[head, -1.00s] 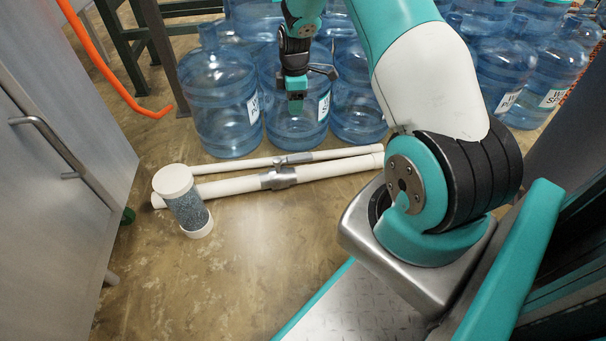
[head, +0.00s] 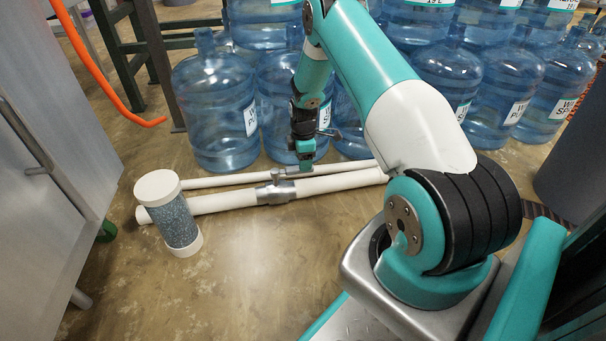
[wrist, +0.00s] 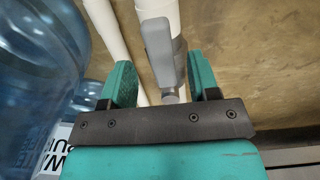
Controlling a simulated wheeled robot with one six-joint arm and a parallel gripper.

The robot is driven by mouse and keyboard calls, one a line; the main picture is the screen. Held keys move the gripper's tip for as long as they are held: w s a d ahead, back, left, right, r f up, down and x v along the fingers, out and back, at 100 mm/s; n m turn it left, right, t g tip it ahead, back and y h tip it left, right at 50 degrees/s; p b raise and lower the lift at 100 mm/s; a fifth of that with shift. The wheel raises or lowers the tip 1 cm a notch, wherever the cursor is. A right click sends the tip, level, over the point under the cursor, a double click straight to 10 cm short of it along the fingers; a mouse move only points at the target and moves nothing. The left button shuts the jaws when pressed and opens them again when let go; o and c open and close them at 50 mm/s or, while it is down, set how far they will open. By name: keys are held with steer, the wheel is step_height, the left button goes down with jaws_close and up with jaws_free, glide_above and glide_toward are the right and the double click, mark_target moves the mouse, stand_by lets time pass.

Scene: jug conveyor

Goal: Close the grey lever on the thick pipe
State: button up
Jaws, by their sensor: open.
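The thick white pipe (head: 331,184) lies on the floor with a grey valve body (head: 275,193) around its middle. The grey lever (wrist: 160,52) shows in the wrist view, lying roughly along the pipe between and beyond my two fingers; it also shows small in the head view (head: 277,175). My gripper (wrist: 160,85) is open, with one teal finger to the left of the lever and one to the right. In the head view my gripper (head: 306,163) points down above the pipes, near the valve. Whether a finger touches the lever I cannot tell.
A thinner white pipe (head: 225,181) lies behind the thick one. Blue water jugs (head: 216,110) stand close behind the pipes. A filter canister with white caps (head: 176,222) stands at the pipes' left end. The floor (head: 230,280) in front is clear.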

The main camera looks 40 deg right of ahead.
steer(key=shift+f+b, duration=0.55)
steer(key=shift+f, duration=0.9)
steer(key=shift+c, duration=0.4)
jaws_close()
